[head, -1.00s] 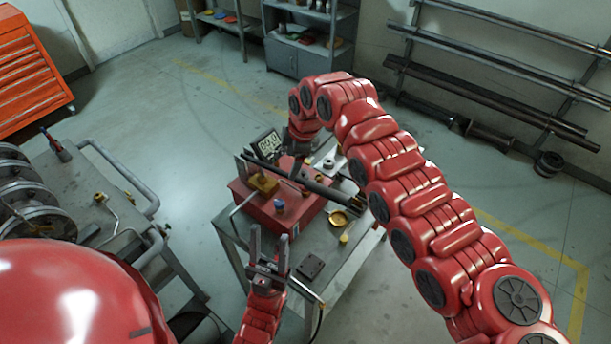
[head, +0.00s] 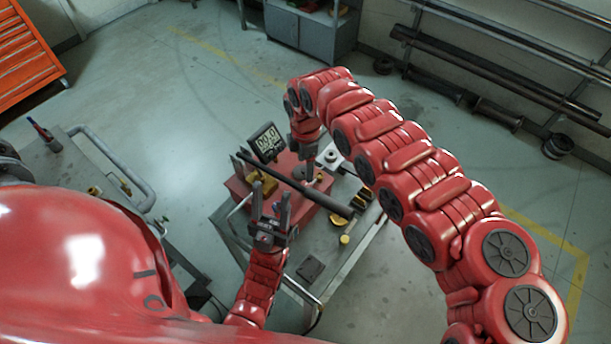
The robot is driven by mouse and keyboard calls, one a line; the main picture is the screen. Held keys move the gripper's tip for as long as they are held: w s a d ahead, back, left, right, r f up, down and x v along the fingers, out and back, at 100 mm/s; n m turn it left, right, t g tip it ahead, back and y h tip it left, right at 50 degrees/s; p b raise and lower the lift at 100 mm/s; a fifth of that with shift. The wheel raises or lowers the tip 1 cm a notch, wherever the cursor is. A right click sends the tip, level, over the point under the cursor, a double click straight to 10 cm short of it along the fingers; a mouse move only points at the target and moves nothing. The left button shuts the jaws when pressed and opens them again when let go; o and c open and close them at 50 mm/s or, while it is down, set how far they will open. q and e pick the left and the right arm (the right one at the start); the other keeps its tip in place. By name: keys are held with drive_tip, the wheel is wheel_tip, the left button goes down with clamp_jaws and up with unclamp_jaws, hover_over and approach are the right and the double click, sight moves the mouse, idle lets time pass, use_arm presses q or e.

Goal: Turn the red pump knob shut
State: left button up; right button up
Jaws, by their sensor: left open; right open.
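The pump unit is a red box (head: 308,208) on the grey cart, with a brass block (head: 266,185) and a dark bar (head: 318,194) on or over it. I cannot make out the red knob; it may be hidden by my arms or blend with the red housing. My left gripper (head: 271,197) is open, fingers pointing up in the picture, in front of the box's near side and covering part of it. My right gripper (head: 305,152) points down over the back of the box. Its fingers are small and partly hidden, but it looks open.
A display (head: 266,142) stands behind the box. The cart top (head: 330,240) holds a dark flat block (head: 310,268) and a small yellow piece (head: 345,239). A piped bench (head: 85,165) stands at left. Pipe racks line the right wall. The floor between is clear.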

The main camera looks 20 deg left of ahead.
sight(305, 185)
wheel_tip(305, 185, down, 7)
drive_tip(key=shift+s+r+p, duration=0.1)
drive_tip(key=shift+p, duration=0.55)
drive_tip(key=shift+w+f, duration=0.2)
drive_tip(key=shift+f, duration=1.05)
drive_tip(key=shift+r, duration=0.1)
clamp_jaws()
